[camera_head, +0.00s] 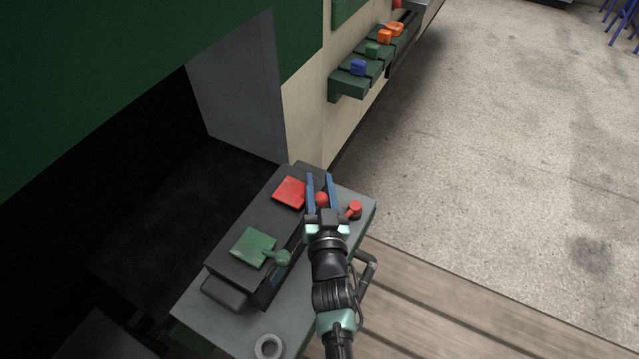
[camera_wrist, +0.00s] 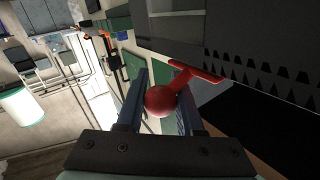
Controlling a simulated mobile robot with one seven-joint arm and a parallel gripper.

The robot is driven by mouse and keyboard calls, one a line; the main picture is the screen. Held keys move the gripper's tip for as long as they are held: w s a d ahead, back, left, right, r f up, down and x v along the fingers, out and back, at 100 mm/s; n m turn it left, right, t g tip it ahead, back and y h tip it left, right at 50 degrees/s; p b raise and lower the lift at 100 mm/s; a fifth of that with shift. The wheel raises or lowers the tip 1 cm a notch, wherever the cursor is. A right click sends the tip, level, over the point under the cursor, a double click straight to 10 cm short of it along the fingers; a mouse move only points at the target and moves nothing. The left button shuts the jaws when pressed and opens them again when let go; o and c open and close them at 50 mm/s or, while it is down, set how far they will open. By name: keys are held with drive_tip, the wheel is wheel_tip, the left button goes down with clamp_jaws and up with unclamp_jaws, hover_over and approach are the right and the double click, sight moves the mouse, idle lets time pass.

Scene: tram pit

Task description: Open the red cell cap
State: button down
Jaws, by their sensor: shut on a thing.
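The red cell cap (camera_head: 290,192) is a flat red plate on top of the dark battery box (camera_head: 230,262), at its far end. A red ball knob (camera_head: 321,198) sits between the blue fingers of my gripper (camera_head: 320,177), and the fingers are shut on it. In the wrist view the ball (camera_wrist: 160,101) joins by a short stem to the flat red cap (camera_wrist: 197,71), seen nearly edge-on. The head view does not show clearly whether the cap lies flush on the box. The fingers partly hide the stem there.
A green cap (camera_head: 253,247) with its own ball knob (camera_head: 283,258) is nearer on the box. A short red cylinder (camera_head: 355,210) stands on the grey bench right of my gripper. A grey ring (camera_head: 268,346) lies in front. A green shelf (camera_head: 348,88) carries coloured pieces. The floor right is clear.

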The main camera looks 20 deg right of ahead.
sight(300, 183)
drive_tip(key=shift+r+p, duration=0.2)
drive_tip(key=shift+p, duration=0.2)
drive_tip(key=shift+w+a+r+n+g+p, duration=0.1)
drive_tip(key=shift+w+r+n+g+p, duration=0.1)
drive_tip(key=shift+r+n+g+p, duration=0.85)
drive_tip(key=shift+w+a+f+t+p, duration=0.15)
drive_tip(key=shift+a+f+t+p, duration=0.1)
drive_tip(key=shift+p, duration=0.5)
drive_tip(key=shift+w+a+r+n+g+p, duration=0.2)
drive_tip(key=shift+w+r+n+g+p, duration=0.1)
drive_tip(key=shift+r+n+g+p, duration=0.25)
drive_tip(key=shift+w+a+r+n+g+p, duration=0.2)
drive_tip(key=shift+w+r+n+g+p, duration=0.15)
drive_tip(key=shift+r+n+p, duration=0.25)
drive_tip(key=shift+w+a+r+n+g+h+p, duration=0.15)
drive_tip(key=shift+w+a+r+n+g+p, duration=0.25)
drive_tip(key=shift+n+g, duration=0.15)
drive_tip(key=shift+w+a+r+n+g+h+p, duration=0.15)
drive_tip(key=shift+w+a+r+n+g+p, duration=0.2)
drive_tip(key=shift+n+g, duration=0.2)
drive_tip(key=shift+w+a+r+n+g+h, duration=0.15)
drive_tip(key=shift+w+a+n+g+h, duration=0.2)
drive_tip(key=shift+w+n+g, duration=0.35)
drive_tip(key=shift+w+a+r+n+g+h, duration=0.1)
drive_tip(key=shift+w+a+n+g+h, duration=0.25)
drive_tip(key=shift+w+a+n+g, duration=0.3)
